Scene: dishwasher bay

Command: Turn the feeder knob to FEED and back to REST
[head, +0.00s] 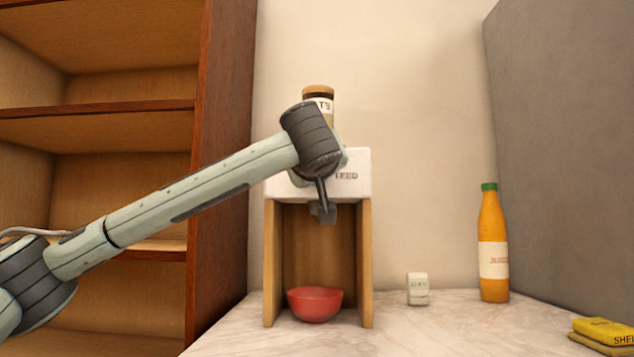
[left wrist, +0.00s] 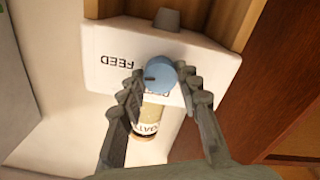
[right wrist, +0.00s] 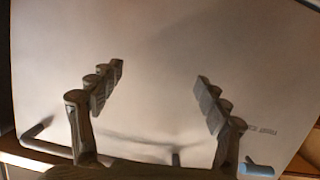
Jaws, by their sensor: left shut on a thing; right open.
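The feeder (head: 359,185) is a white box on two wooden side posts, with the word FEED on its front and a jar (head: 318,92) on top. In the left wrist view the blue round knob (left wrist: 160,75) is on the white front panel (left wrist: 105,70), with a dark mark on its left part. My left gripper (left wrist: 163,82) is shut on the knob, one finger on each side. In the head view my left arm hides the knob. The lettering by the knob is partly covered. My right gripper (right wrist: 155,87) is open and empty, facing a plain pale surface.
A red bowl (head: 315,304) stands between the feeder's posts. To the right on the marble counter are a small white container (head: 418,289), an orange juice bottle (head: 493,245) and yellow sponges (head: 603,333). A wooden shelf unit (head: 224,150) stands at the left.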

